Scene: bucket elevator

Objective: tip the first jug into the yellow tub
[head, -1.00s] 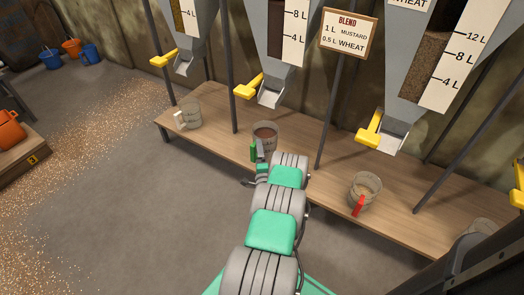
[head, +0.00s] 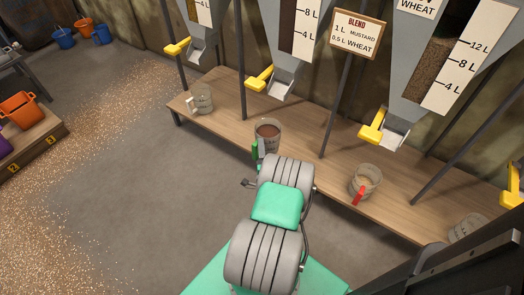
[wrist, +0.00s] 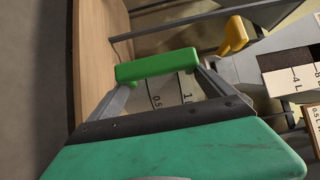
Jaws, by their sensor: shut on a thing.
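A clear jug (head: 268,130) with a green handle holds brown grain at the bench's front edge, below the middle chute. My gripper (head: 260,151) is at its handle, shut on it; the jug looks upright. In the wrist view the green handle (wrist: 157,66) lies between my fingers, with 0.5 and 1 L marks on the jug wall (wrist: 168,94) behind. Whether the jug touches the bench is unclear. A red-handled jug (head: 364,178) with pale grain stands further right. No yellow tub is in view; an orange tub (head: 18,108) and part of a purple tub (head: 4,146) show at left.
The wooden bench (head: 225,120) runs under hoppers with yellow levers (head: 259,79). A white-handled jug (head: 202,98) and another jug (head: 467,231) stand on it. Posts rise from the bench. The numbered stand (head: 40,140) is left; grey floor with spilled grain lies between. Small buckets (head: 82,30) stand far back.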

